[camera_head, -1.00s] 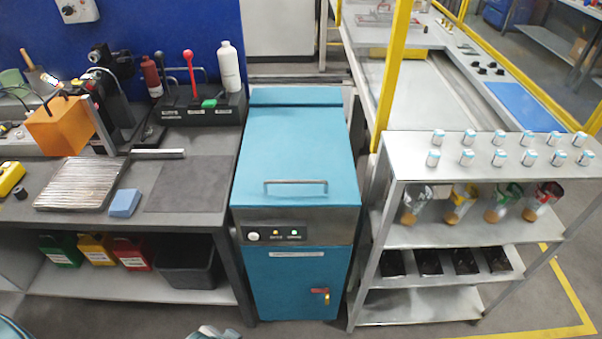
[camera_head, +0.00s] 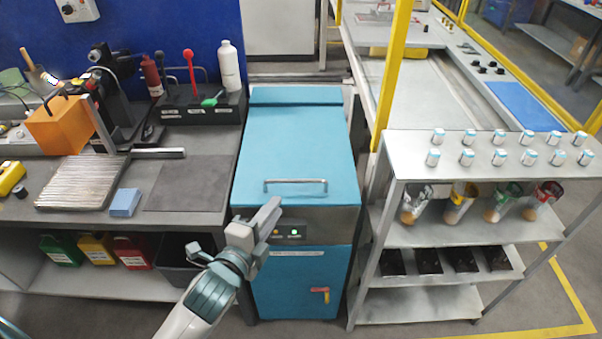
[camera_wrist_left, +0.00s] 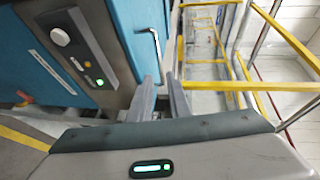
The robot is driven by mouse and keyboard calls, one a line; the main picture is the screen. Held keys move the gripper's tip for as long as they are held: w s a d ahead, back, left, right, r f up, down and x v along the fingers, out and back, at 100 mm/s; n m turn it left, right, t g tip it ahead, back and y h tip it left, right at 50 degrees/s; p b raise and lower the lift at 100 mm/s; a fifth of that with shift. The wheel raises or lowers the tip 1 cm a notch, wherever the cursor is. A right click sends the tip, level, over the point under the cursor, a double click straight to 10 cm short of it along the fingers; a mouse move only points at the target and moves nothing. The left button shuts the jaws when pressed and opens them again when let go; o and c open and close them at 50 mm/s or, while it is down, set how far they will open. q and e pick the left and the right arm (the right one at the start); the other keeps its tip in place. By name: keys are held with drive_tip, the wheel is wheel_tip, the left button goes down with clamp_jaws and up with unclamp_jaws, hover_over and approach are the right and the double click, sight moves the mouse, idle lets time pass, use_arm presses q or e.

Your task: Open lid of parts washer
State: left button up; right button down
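The parts washer is a blue cabinet with a flat lid (camera_head: 300,140), which is closed. A metal bar handle (camera_head: 295,186) runs along the lid's front edge; it also shows in the left wrist view (camera_wrist_left: 155,55). My left gripper (camera_head: 272,208) is just in front of and below the left part of the handle, over the control panel (camera_head: 318,228), hiding part of it. In the left wrist view its two fingers (camera_wrist_left: 163,82) stand apart with an empty gap. The handle is beyond the fingertips, seemingly not between them. My right gripper is not in view.
A workbench (camera_head: 195,222) with tools stands close on the left. A metal shelf rack (camera_head: 400,170) with cans and bags stands close on the right. A red and yellow valve (camera_head: 321,292) sits on the washer's front. A yellow post (camera_head: 392,75) rises behind the rack.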

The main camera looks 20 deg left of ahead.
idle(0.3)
use_arm(q)
drive_tip(key=p, duration=0.4)
approach(301, 174)
drive_tip(key=w, duration=0.2)
drive_tip(key=w+d+r, duration=0.1)
drive_tip(key=w, duration=0.1)
drive_tip(key=w+d, duration=0.1)
drive_tip(key=w, duration=0.1)
drive_tip(key=shift+w+r, duration=0.25)
drive_tip(key=shift+w, duration=0.15)
clamp_jaws()
